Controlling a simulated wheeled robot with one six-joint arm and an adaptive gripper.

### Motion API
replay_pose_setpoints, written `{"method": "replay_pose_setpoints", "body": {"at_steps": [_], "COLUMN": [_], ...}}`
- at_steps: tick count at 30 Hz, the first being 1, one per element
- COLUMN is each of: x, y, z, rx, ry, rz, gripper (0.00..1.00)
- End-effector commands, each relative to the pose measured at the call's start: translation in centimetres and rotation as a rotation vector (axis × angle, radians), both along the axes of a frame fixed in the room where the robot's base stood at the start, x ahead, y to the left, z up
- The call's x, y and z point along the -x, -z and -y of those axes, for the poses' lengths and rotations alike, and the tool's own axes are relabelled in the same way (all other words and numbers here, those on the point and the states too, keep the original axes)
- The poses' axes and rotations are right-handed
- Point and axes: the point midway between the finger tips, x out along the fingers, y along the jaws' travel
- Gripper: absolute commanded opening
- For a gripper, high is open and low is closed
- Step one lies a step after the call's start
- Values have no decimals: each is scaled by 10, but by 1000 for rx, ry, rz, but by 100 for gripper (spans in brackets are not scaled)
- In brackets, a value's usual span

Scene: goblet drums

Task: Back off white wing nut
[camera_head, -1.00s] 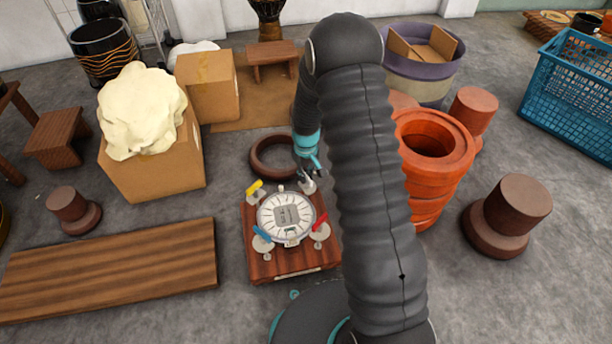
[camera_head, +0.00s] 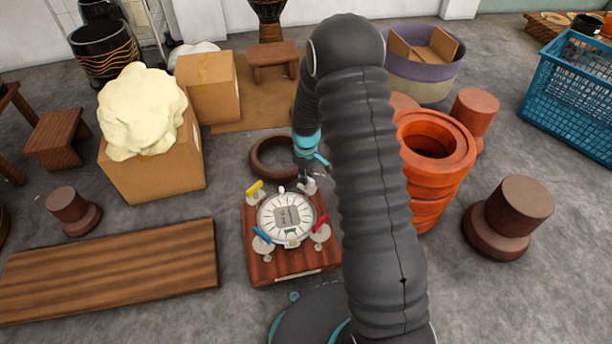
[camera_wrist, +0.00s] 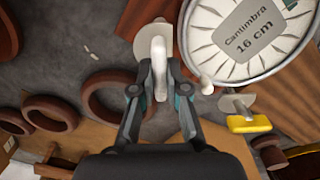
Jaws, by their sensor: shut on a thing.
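The white wing nut (camera_wrist: 158,52) stands between my gripper's fingertips (camera_wrist: 160,75) in the wrist view, and they are shut on it. A pale round washer lies at its base. In the head view the white wing nut (camera_head: 308,187) is at the far right corner of the wooden board (camera_head: 285,264), with my gripper (camera_head: 308,176) small above it, partly beside my arm. A round white drum head (camera_head: 273,209), labelled "Cantimbra 16 cm" in the wrist view, sits mid-board. Yellow (camera_head: 255,187), blue (camera_head: 262,235) and red (camera_head: 320,224) wing nuts are at the other corners.
A brown ring (camera_head: 270,158) lies just behind the board. Stacked orange rings (camera_head: 430,165) stand to the right and a cardboard box (camera_head: 160,175) to the left. A wooden plank (camera_head: 110,268) lies left of the board. Grey floor is clear between them.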

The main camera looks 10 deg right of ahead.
Motion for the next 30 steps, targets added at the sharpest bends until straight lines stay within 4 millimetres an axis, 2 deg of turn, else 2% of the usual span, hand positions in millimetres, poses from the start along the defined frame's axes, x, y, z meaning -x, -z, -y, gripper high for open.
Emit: {"method": "replay_pose_setpoints", "body": {"at_steps": [3,4,6,7,16,19,23,30], "x": [2,2,2,2,1,0,-1,0], "y": [1,1,1,1,-1,-7,-25,-73], "z": [1,1,1,1,-1,-1,0,1], "rx": [1,1,1,1,0,0,0,1], "ry": [1,1,1,1,-1,0,1,1], "rz": [-7,-7,-6,-6,-2,0,3,2], "gripper": [0,18,36,39,39,39,39,39]}}
